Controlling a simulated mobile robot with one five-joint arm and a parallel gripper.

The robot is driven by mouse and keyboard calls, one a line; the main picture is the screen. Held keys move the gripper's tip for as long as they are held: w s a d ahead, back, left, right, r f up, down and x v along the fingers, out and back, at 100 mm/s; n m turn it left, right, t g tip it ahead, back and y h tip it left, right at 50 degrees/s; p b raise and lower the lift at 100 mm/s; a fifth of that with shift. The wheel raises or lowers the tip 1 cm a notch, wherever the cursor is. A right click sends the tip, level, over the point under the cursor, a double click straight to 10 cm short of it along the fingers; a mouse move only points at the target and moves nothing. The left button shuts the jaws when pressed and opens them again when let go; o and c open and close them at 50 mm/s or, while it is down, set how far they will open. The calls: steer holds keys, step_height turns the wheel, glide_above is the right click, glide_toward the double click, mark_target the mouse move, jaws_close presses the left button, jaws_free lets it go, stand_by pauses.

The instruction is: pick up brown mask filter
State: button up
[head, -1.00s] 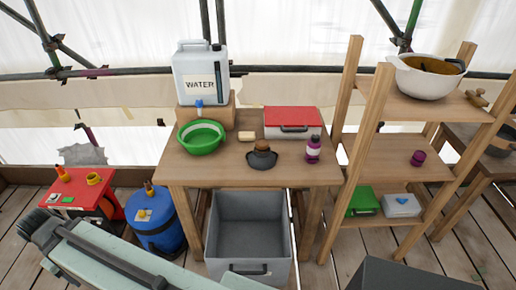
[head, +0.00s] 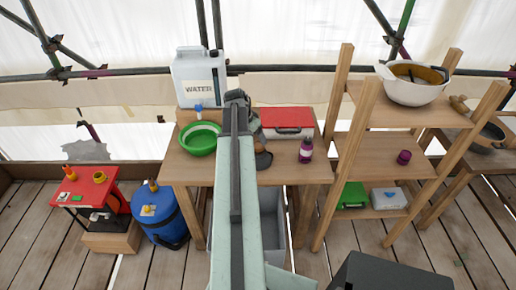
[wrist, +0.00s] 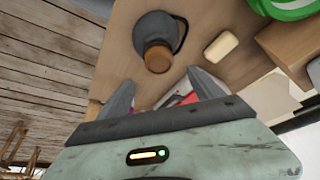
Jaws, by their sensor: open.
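The brown mask filter (wrist: 158,59) is a short brown cylinder set against a dark grey rounded mask (wrist: 155,32) on the wooden table. In the head view the brown filter (head: 263,160) shows just right of my arm, which hides part of the mask. My gripper (wrist: 162,90) is open, with its two grey fingers apart and nothing between them. In the wrist view the filter lies beyond the fingertips, roughly centred between them and apart from both. In the head view my gripper is over the table, partly hidden by my own arm.
A green bowl (head: 199,139) stands left of my arm by the water container (head: 200,80). A cream block (wrist: 221,46) lies near the mask. A red-lidded box (head: 287,120) and purple bottle (head: 306,151) stand to the right. A wooden shelf (head: 361,150) rises beyond the table's right side.

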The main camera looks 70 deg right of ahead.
mark_target(259, 145)
steer(key=b+x, duration=0.7)
steer(key=x, duration=0.1)
steer(key=shift+w+a+f+b, duration=0.15)
steer(key=shift+a+f+b, duration=0.1)
steer(key=shift+a+b, duration=0.15)
steer(key=shift+r, duration=0.2)
steer(key=shift+c, duration=0.5)
steer(key=c, duration=1.3)
step_height(259, 145, up, 10)
steer(key=p, duration=1)
steer(key=shift+r+p, duration=0.15)
steer(key=shift+p, duration=0.25)
steer(key=shift+c, duration=0.2)
